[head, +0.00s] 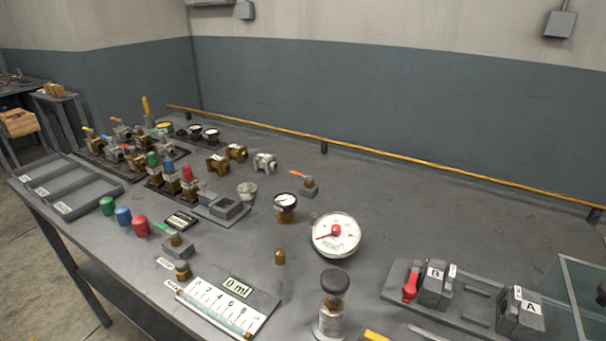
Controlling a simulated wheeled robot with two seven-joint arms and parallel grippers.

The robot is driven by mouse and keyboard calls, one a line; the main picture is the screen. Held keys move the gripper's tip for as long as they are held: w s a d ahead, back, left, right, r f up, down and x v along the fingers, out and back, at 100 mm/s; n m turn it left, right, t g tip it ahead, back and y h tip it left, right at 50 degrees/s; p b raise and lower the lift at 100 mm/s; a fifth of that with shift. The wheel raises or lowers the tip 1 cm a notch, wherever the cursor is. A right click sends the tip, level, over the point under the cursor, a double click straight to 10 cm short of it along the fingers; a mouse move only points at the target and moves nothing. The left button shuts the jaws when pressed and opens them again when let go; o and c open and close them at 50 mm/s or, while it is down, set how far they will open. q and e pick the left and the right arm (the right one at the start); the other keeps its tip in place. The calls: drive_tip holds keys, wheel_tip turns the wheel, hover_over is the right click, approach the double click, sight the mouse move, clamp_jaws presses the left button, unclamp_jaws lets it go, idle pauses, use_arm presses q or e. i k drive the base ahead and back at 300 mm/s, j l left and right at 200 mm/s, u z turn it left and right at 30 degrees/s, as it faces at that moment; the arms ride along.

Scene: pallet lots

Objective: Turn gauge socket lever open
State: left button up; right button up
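No tag names the gauge socket legibly, so I cannot tell for sure which block it is. A small grey block with a brass fitting (309,187) has an orange-red lever (298,174) pointing left. Another grey block with a brass top (178,246) has a green lever (161,227) pointing to the upper left. A small black-rimmed gauge on a brass base (285,207) stands between them, and a large white dial gauge (337,234) lies to its right. Neither of my grippers is in view.
A grey table (420,220) carries everything. Red, green and blue caps (124,215), a measuring scale (222,304), a black-knobbed post (331,308) and a rack with A and B blocks (450,305) stand near the front. The back right is clear.

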sight(309, 177)
drive_tip(key=i+j+z, duration=0.1)
drive_tip(key=j+z, duration=1.25)
drive_tip(key=k+j+z, duration=0.1)
drive_tip(key=j+z, duration=0.35)
drive_tip(key=k+j+z, duration=0.2)
drive_tip(key=j+z, duration=0.25)
drive_tip(key=k+j+z, duration=0.2)
drive_tip(key=z, duration=0.25)
